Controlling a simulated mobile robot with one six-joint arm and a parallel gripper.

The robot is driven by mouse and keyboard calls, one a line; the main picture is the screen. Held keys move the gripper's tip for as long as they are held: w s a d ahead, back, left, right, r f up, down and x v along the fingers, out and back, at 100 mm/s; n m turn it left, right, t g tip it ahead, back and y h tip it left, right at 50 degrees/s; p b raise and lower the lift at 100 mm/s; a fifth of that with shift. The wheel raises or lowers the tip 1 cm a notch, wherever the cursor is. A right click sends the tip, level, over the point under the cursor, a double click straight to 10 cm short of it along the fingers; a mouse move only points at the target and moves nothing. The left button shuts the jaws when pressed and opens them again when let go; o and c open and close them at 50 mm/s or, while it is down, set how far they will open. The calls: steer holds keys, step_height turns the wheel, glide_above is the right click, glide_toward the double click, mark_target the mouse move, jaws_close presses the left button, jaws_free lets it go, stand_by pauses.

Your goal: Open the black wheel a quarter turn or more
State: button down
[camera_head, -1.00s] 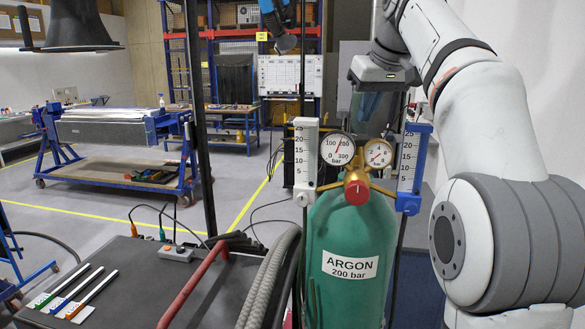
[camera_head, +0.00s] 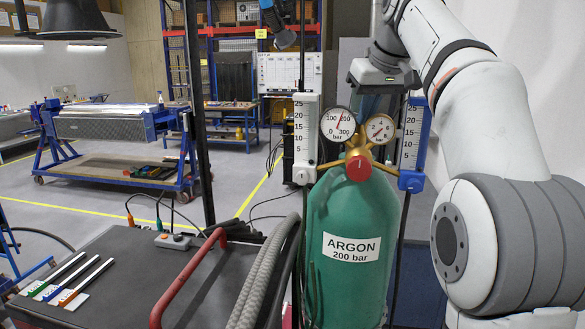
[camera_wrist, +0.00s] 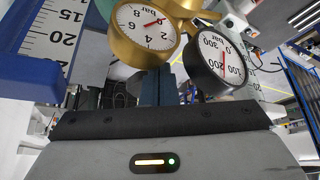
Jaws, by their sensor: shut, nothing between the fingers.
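No black wheel can be clearly made out in either view. The green argon cylinder (camera_head: 345,220) stands upright in front of me. It carries a brass regulator with a red knob (camera_head: 358,169), a pressure gauge (camera_head: 338,123) and a smaller gauge (camera_head: 380,129). My gripper (camera_head: 367,108) points down behind the gauges, its fingertips partly hidden by them. In the wrist view my gripper's bluish fingers (camera_wrist: 160,86) are together and empty, pointing between the brass-cased gauge (camera_wrist: 145,32) and the black-cased gauge (camera_wrist: 222,62). Contact cannot be told.
A white flowmeter (camera_head: 306,138) stands left of the gauges and a blue-framed one (camera_head: 413,145) stands right, both close. Grey hoses (camera_head: 265,275) and a red handle (camera_head: 185,280) lie left of the cylinder, beside a dark cart top (camera_head: 120,265).

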steer(key=shift+w, duration=0.2)
steer(key=shift+d+r+p, duration=0.1)
steer(key=shift+d+p, duration=0.2)
steer(key=shift+p, duration=0.25)
steer(key=shift+d+p, duration=0.4)
steer(key=shift+w+d, duration=0.1)
steer(key=shift+d, duration=0.1)
steer(key=shift+w+d+p, duration=0.4)
steer(key=shift+d+p, duration=0.3)
steer(key=shift+p, duration=0.45)
steer(key=shift+s+d, duration=0.1)
step_height(320, 180, up, 6)
steer(key=shift+s+d+f+p, duration=0.1)
steer(key=shift+s+d+p, duration=0.05)
steer(key=shift+p, duration=0.65)
